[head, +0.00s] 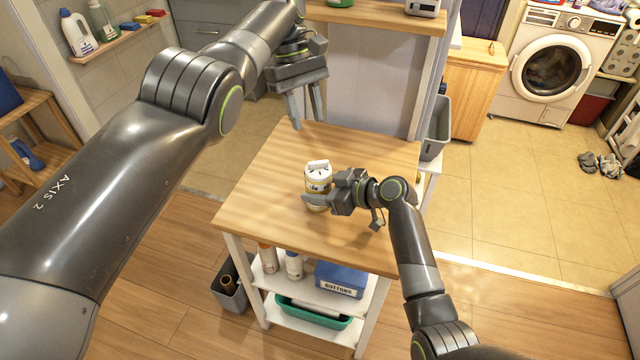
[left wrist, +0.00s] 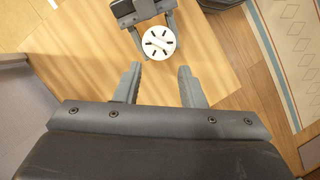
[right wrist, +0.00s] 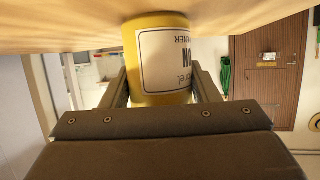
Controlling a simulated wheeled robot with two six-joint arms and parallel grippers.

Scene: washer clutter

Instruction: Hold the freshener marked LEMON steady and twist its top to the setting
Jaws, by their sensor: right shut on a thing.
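The freshener (head: 318,179) is a yellow can with a white label and a white top, upright on the wooden table (head: 270,190). Its label (right wrist: 168,58) shows only partly in the right wrist view, so I cannot read the whole name. My right gripper (head: 322,201) is shut around the can's body from the right. The can's white top (left wrist: 157,43), with dark slots and a raised bar across it, shows in the left wrist view. My left gripper (head: 308,122) is open and empty, above the back of the table and apart from the can.
The tabletop around the can is bare. A shelf below holds bottles, a blue box marked BUTTONS (head: 340,280) and a green tray (head: 313,313). A washer (head: 551,66) stands at the back right.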

